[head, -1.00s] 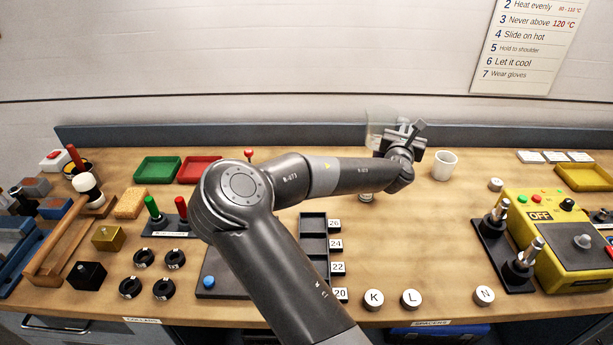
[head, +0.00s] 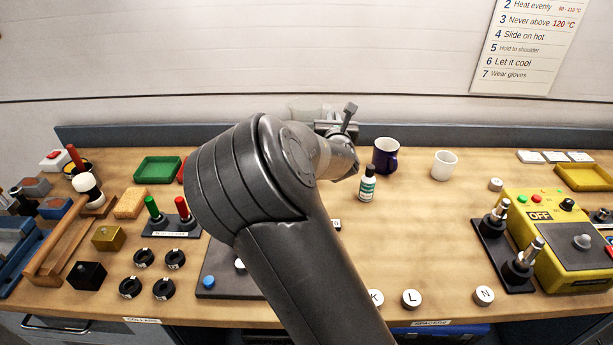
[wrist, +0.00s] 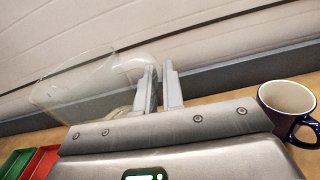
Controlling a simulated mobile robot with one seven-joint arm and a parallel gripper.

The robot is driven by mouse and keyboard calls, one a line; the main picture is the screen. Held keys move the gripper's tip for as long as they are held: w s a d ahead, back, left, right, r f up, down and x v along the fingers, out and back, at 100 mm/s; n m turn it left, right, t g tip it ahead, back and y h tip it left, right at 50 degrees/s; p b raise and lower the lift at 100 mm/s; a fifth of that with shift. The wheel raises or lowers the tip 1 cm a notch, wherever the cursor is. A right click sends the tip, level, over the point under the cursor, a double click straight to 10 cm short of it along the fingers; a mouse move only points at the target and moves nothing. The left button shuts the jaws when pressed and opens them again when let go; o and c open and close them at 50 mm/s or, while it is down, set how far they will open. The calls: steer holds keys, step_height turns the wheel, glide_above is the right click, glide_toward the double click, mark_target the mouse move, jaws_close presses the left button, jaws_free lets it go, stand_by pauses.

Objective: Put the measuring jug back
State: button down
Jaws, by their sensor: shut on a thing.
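The clear measuring jug (wrist: 75,88) shows in the wrist view, tilted in that picture, with its handle between my gripper's fingers. My gripper (wrist: 158,90) is shut on the jug's handle. In the head view the jug (head: 303,108) is a faint clear shape near the back of the bench, in front of the dark back rail. My gripper (head: 335,125) is there just right of it, partly hidden by my arm. The jug's base is hidden in the head view, and I cannot tell its height above the bench.
A dark blue mug (head: 385,156) stands right of my gripper, with a small labelled bottle (head: 367,185) in front of it. A white cup (head: 444,164) stands further right. Green (head: 157,169) and red trays lie at the left. The bench between the cup and yellow control box (head: 560,240) is mostly clear.

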step_height(320, 180, down, 14)
steer(key=shift+r, duration=0.1)
stand_by(0.6)
steer(key=c, duration=2)
jaws_free()
steer(key=shift+f, duration=0.2)
steer(key=o, duration=0.5)
steer(key=shift+c, duration=0.2)
steer(key=shift+r, duration=0.2)
steer(key=s, duration=1.2)
